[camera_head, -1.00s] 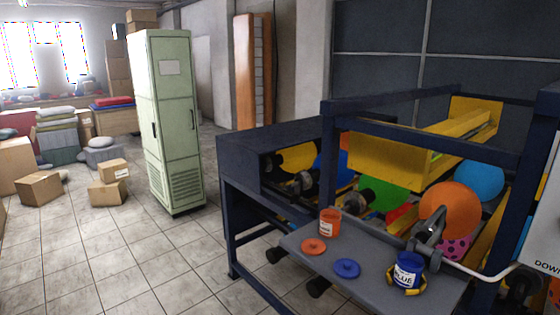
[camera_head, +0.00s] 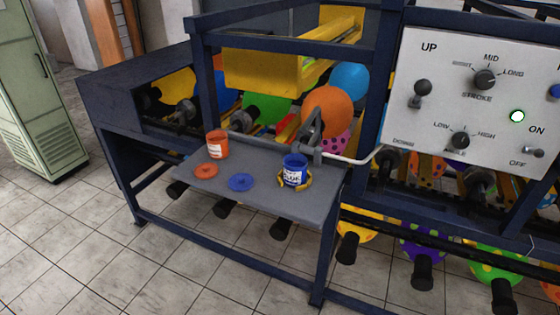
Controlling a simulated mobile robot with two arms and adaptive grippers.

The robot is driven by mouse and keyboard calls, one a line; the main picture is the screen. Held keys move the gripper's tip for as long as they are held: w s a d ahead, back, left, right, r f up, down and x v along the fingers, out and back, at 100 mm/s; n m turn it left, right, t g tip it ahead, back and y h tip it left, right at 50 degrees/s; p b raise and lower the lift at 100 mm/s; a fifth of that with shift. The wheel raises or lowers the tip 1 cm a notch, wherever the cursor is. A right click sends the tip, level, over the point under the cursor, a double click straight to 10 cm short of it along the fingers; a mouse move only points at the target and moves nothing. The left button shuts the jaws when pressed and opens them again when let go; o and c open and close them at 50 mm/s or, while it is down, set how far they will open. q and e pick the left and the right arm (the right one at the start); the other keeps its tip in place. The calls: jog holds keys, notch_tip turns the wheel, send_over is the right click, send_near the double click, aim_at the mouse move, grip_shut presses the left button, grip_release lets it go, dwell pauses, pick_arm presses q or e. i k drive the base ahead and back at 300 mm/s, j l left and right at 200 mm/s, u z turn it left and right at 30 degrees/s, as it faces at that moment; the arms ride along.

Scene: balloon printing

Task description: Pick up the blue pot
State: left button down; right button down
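The blue pot (camera_head: 294,170) stands upright on the grey shelf (camera_head: 262,199) of the balloon printing machine, near the shelf's right end. It has a white label with dark lettering. A yellow piece (camera_head: 306,182) curves around its base. A blue lid (camera_head: 241,182) lies flat to its left. An orange pot (camera_head: 217,144) stands further left, with an orange lid (camera_head: 206,170) in front of it. Neither of my grippers is in view.
A white control panel (camera_head: 440,130) with knobs and a lit green lamp is at the right. A metal arm (camera_head: 313,130) is just behind the blue pot. Dark blue frame bars surround the machine. Tiled floor (camera_head: 190,255) in front is open. A green cabinet (camera_head: 35,90) stands at left.

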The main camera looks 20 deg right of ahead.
aim_at(295, 173)
jog(key=i+j+z, duration=0.1)
jog(key=z, duration=0.3)
jog(key=j+z, duration=0.25)
jog(key=z, duration=0.15)
jog(key=i+j+z, duration=0.1)
jog(key=z, duration=0.3)
jog(key=j, duration=0.1)
